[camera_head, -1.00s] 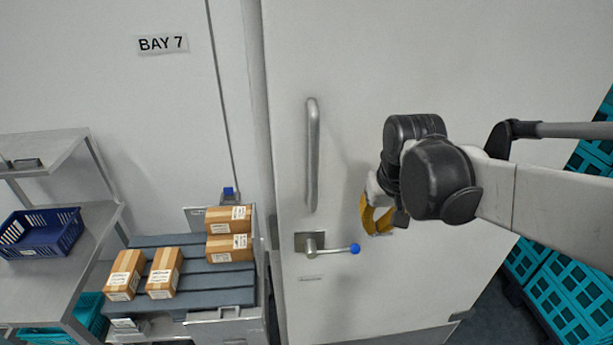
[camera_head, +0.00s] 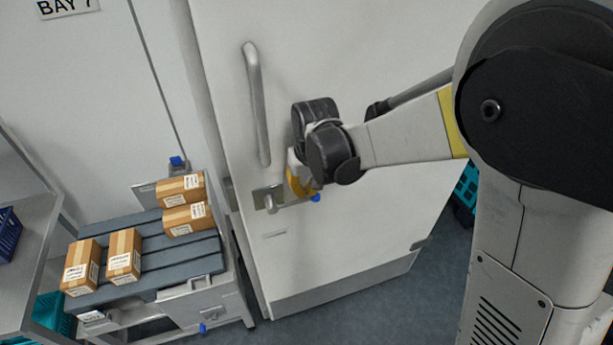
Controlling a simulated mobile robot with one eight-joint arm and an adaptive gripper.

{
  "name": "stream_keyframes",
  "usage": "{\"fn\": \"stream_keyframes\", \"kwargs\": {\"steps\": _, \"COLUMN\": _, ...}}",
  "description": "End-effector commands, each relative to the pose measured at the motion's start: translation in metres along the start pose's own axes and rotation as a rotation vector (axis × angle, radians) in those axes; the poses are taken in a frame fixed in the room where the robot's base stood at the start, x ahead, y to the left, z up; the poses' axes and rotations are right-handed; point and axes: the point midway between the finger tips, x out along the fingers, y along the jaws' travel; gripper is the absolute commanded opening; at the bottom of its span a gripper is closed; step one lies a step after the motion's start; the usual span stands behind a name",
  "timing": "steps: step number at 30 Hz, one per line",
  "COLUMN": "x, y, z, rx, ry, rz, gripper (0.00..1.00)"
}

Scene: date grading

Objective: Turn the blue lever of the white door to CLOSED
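The white door (camera_head: 340,235) fills the middle of the view, with a tall grey pull handle (camera_head: 257,105) on its left part. Below that handle, the lever (camera_head: 270,203) comes out of a metal plate and points right. Its blue knob (camera_head: 315,198) shows just past my gripper. My gripper (camera_head: 301,186), with yellow fingers, is at the lever and hides part of its bar. I cannot tell whether the fingers touch the lever, or how far apart they are. I cannot read the small label (camera_head: 275,234) under the lever.
A slatted grey stand (camera_head: 150,262) with several cardboard boxes (camera_head: 124,256) is left of the door. Another blue knob (camera_head: 177,162) shows behind it and one (camera_head: 203,329) low at its front. Teal crates (camera_head: 466,187) stand at the right behind my arm.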

Motion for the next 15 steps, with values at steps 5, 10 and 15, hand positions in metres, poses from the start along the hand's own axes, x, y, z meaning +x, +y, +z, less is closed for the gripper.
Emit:
{"fn": "stream_keyframes", "kwargs": {"steps": 5, "x": 0.0102, "y": 0.0000, "z": 0.0002, "rx": 0.000, "ry": 0.000, "rz": 0.000, "gripper": 0.00}}
{"fn": "stream_keyframes", "kwargs": {"steps": 10, "x": 0.0106, "y": 0.0000, "z": 0.0001, "rx": 0.000, "ry": 0.000, "rz": 0.000, "gripper": 0.00}}
{"fn": "stream_keyframes", "kwargs": {"steps": 15, "x": 0.0105, "y": 0.0001, "z": 0.0001, "rx": 0.000, "ry": 0.000, "rz": 0.000, "gripper": 0.00}}
